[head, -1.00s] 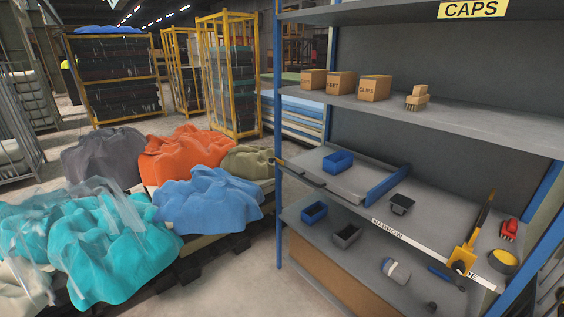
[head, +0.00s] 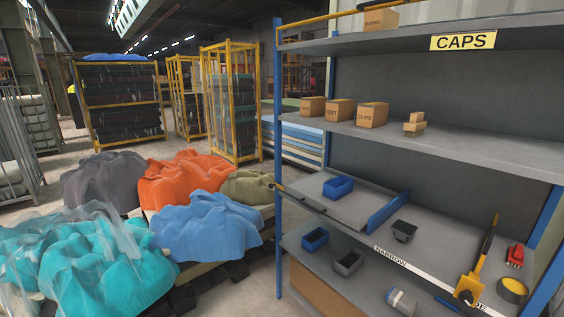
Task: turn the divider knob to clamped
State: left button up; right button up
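A blue upright divider panel (head: 388,212) stands on the middle shelf of the rack, at the right end of a grey tray section. A dark, square-topped piece (head: 404,231) sits on the shelf just right of the divider; it may be the divider knob, but I cannot tell, nor can I read its setting. A white strip (head: 420,272) along the shelf's front edge reads NARROW at its left, with a partly covered word at its right. Neither of my grippers is in view.
The blue rack post (head: 278,170) bounds the shelves on the left. A blue bin (head: 338,187) sits left of the divider. A yellow-and-black tool (head: 475,270) leans at the shelf's right front. Cloth-covered heaps (head: 205,225) fill the left floor area.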

aim_at(466, 297)
jog(key=z, duration=1.55)
